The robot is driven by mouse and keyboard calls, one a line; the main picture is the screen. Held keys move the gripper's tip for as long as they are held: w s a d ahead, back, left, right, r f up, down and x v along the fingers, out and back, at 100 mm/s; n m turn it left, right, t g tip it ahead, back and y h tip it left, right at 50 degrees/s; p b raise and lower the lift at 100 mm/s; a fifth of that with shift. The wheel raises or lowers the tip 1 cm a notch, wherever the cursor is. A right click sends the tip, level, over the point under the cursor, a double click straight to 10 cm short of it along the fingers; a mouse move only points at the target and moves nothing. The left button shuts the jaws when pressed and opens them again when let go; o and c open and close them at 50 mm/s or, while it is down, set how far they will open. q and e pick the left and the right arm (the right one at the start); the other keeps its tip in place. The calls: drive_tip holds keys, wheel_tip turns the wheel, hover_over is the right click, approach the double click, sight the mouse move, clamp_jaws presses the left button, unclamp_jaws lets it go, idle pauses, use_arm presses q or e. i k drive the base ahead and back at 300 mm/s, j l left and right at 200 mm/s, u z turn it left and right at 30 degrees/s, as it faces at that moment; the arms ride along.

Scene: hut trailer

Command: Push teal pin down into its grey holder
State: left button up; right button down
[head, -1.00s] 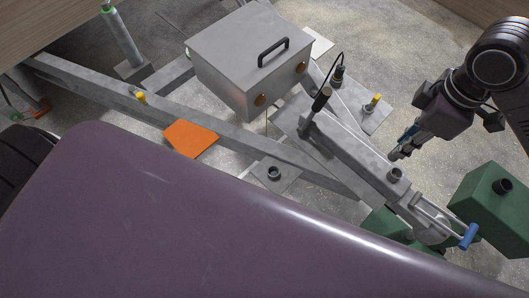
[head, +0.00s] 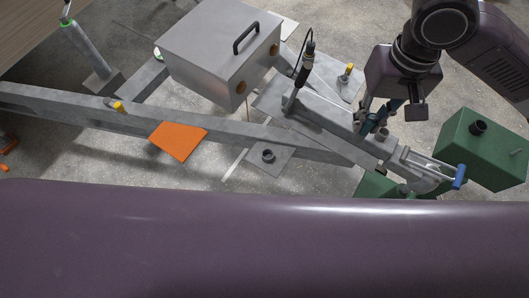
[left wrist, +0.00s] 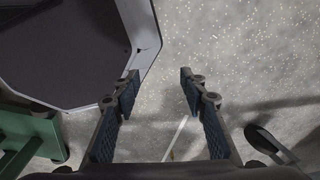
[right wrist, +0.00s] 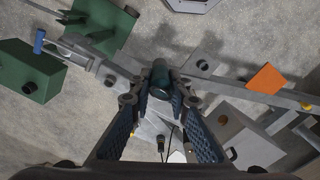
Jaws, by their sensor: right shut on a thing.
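The teal pin (right wrist: 160,76) is held upright between the fingertips of my right gripper (right wrist: 160,98). In the head view my right gripper (head: 374,122) points down over the trailer's coupling beam, and the pin is mostly hidden by the fingers. A short grey tube (head: 382,134), apparently the holder, stands on the beam right beside the fingertips. I cannot tell whether the pin touches it. My left gripper (left wrist: 159,88) is open and empty in the left wrist view, over the floor.
A grey box with a black handle (head: 222,60) stands on the frame. A green box (head: 483,150) and a blue handle (head: 459,177) are to the right.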

sight(268, 157)
drive_tip(key=i+j+z, duration=0.1)
drive_tip(key=j+z, duration=0.25)
drive_tip(key=j, duration=0.3)
drive_tip(key=j+z, duration=0.35)
drive_tip(key=j, duration=0.3)
drive_tip(key=j+z, duration=0.35)
drive_tip(key=j, duration=0.3)
